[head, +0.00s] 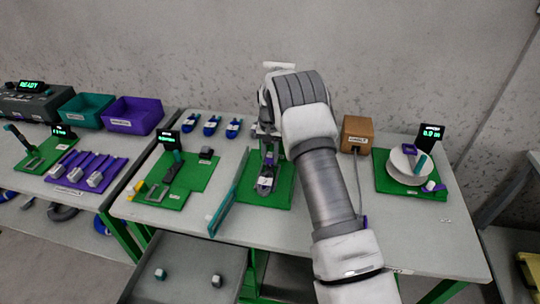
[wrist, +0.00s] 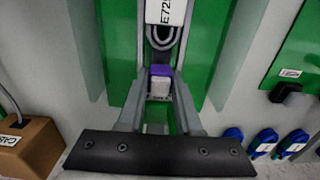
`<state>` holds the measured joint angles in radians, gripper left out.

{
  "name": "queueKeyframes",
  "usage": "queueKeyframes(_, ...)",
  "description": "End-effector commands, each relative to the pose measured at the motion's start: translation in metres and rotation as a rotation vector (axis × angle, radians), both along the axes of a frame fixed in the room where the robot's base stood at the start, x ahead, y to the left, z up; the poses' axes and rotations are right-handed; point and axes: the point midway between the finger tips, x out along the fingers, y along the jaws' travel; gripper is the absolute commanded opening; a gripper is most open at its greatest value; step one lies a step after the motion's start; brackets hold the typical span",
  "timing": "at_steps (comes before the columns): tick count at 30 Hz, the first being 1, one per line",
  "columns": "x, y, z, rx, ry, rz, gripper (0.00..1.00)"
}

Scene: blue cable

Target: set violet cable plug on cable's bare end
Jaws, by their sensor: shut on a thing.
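My gripper (wrist: 158,115) is shut on the violet cable plug (wrist: 160,82), a pale grey block with a violet end, seen between the fingers in the wrist view. In the head view my gripper (head: 268,148) is over the middle green board (head: 246,191). Just beyond the plug in the wrist view is a dark grey loop (wrist: 163,42) under a white label, lying on the green board (wrist: 205,50). A gap or contact between plug and loop cannot be told. The cable's bare end cannot be made out. My arm hides part of the table.
A brown box (head: 357,131) with a cord stands right of the arm. Several blue pieces (head: 211,124) lie at the back. A teal upright strip (head: 228,195) borders the middle board. A green board with a white reel (head: 408,166) is right; more violet plugs (head: 98,179) are left.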

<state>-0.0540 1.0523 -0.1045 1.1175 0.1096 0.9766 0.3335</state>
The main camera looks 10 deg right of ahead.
Motion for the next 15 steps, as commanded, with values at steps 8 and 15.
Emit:
queueKeyframes(8,0.0,0.0,-0.005,0.0,0.0,0.0,0.02)
queueKeyframes(15,0.0,0.0,-0.0086,0.0,0.0,0.0,0.02)
